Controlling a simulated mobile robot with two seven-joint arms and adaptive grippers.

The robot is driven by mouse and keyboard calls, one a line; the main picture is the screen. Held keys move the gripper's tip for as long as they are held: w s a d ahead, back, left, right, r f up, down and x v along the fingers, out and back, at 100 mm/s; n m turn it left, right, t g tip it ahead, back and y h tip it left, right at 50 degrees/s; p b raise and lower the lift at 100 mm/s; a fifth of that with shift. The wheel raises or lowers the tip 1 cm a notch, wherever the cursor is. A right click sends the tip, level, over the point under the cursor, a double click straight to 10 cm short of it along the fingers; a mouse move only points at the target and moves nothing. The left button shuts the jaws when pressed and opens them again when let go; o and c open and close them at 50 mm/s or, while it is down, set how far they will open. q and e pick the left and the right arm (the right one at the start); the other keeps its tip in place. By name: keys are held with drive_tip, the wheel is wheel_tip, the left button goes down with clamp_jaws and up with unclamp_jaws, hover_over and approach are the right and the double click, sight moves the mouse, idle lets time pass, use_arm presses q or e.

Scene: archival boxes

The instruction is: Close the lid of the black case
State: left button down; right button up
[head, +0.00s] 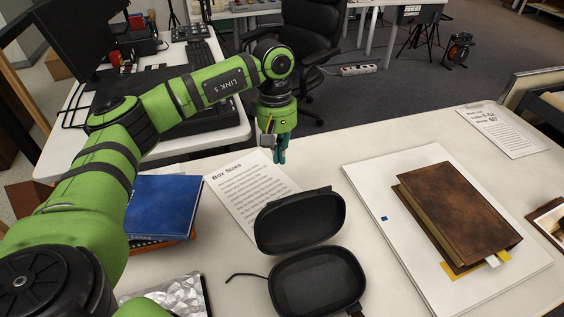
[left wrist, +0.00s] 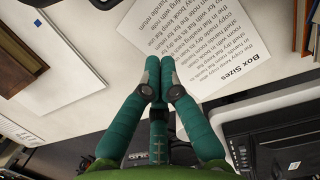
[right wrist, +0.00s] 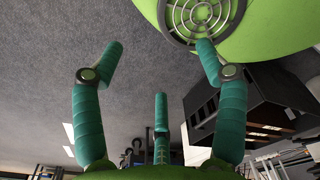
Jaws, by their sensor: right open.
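The black case (head: 318,284) lies open on the white table in the head view. Its lid (head: 299,221) stands raised on the far side, tilted back, its hollow inside showing. My left gripper (head: 279,156) is beyond the lid, near the far table edge, pointing down and apart from the case. In the left wrist view its green fingers (left wrist: 160,78) are together with nothing seen between them. My right gripper shows only in the right wrist view (right wrist: 160,62); its fingers are spread and empty, over grey floor, away from the table.
A printed sheet (head: 245,190) lies left of the lid. A blue book (head: 162,206) is farther left. A brown book (head: 455,210) rests on a white board (head: 395,235) to the right. A thin black cord (head: 243,276) and a silvery packet (head: 180,296) are left of the case.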

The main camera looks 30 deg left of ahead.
sight(295, 213)
use_arm(q)
drive_tip(key=s+d+f+p, duration=0.3)
drive_tip(key=f+p, duration=0.1)
drive_tip(key=f, duration=0.2)
drive_tip(key=shift+d+f, duration=0.2)
drive_tip(key=shift+f, duration=0.05)
use_arm(e)
drive_tip(key=r, duration=0.2)
drive_tip(key=w+r, duration=0.1)
drive_tip(key=r, duration=0.1)
drive_tip(key=shift+w+a+r, duration=0.1)
drive_tip(key=shift+w+r, duration=0.1)
drive_tip(key=shift+r, duration=0.1)
drive_tip(key=shift+a, duration=0.15)
drive_tip(key=shift+s+a+f, duration=0.1)
